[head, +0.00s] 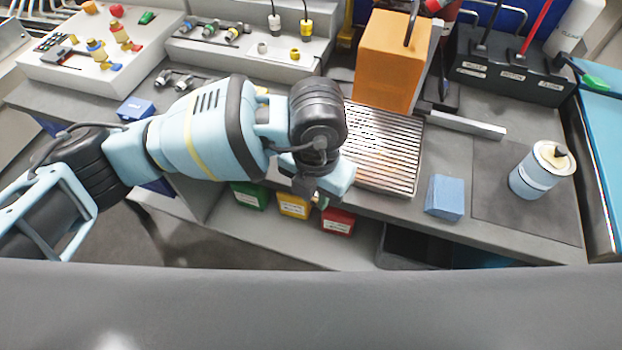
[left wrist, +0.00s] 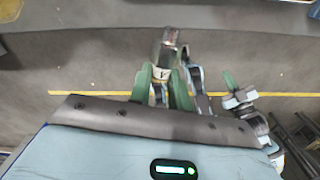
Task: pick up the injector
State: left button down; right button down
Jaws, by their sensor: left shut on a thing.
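My left gripper (left wrist: 162,80) shows in the left wrist view with its two green fingers shut on a metallic grey, short cylindrical piece, which I take for the injector (left wrist: 165,48). The piece sticks out past the fingertips, above the floor in that view. In the head view the left gripper (head: 322,198) hangs near the front edge of the bench, mostly hidden behind my own wrist, and the held piece cannot be made out there. A light blue and black arm end with a green finger, probably my right gripper (left wrist: 236,92), shows small in the left wrist view; its opening is unclear.
A ribbed metal tray (head: 385,150) lies beside my wrist, with an orange block (head: 388,60) behind it. A blue block (head: 444,197) and a canister (head: 535,172) stand to the right. Green, yellow and red bins (head: 293,205) sit below the bench edge.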

pick_arm(q)
jog(key=s+d+r, duration=0.1)
jog(key=s+d, duration=0.2)
jog(key=s, duration=0.9)
jog(key=shift+a+r, duration=0.1)
jog(key=shift+r, duration=0.05)
